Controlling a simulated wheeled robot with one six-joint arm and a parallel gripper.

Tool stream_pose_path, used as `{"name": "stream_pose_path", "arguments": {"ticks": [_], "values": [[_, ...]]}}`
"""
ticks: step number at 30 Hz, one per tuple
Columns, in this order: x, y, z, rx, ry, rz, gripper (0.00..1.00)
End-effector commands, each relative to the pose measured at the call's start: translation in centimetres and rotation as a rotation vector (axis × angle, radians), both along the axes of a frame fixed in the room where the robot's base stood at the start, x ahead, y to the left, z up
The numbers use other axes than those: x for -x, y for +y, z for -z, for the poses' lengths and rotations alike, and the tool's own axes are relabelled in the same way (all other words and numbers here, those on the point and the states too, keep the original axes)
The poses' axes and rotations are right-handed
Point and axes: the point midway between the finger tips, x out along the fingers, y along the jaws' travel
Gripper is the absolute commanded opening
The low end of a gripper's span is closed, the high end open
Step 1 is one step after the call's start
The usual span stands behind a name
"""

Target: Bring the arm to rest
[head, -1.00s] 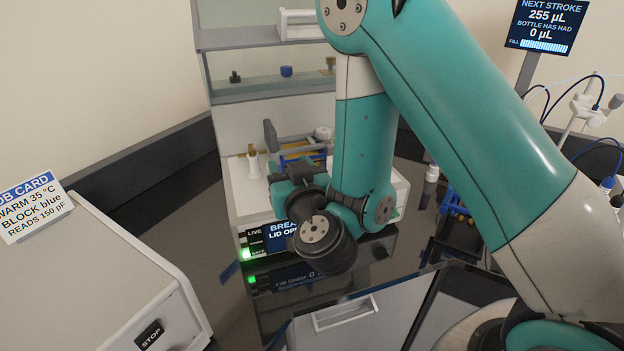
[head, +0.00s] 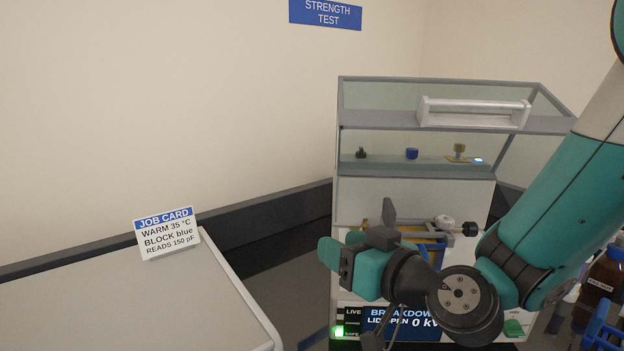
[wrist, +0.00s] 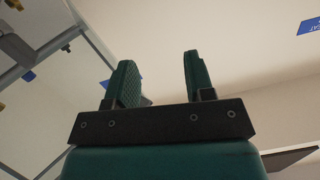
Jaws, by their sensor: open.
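My gripper (head: 358,235) is raised in front of the breakdown tester (head: 345,302), its two fingers apart with nothing between them. In the wrist view the two green fingers of my gripper (wrist: 160,78) stand clear of each other against the pale wall and ceiling. My teal arm comes in from the right edge in the head view and bends at the wrist. The wrist and gripper hide part of the tester's front and its display, which reads "LID OPEN" and 0 kV. A green light shows beside "SAFE".
A brown bottle (head: 603,275) is at the right edge.

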Motion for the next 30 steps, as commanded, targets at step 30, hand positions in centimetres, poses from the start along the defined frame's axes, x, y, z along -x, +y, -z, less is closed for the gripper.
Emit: {"name": "stream_pose_path", "arguments": {"ticks": [30], "values": [[19.6, -9.7, 3.0, 0.643, 1.03, -0.285, 0.49]]}}
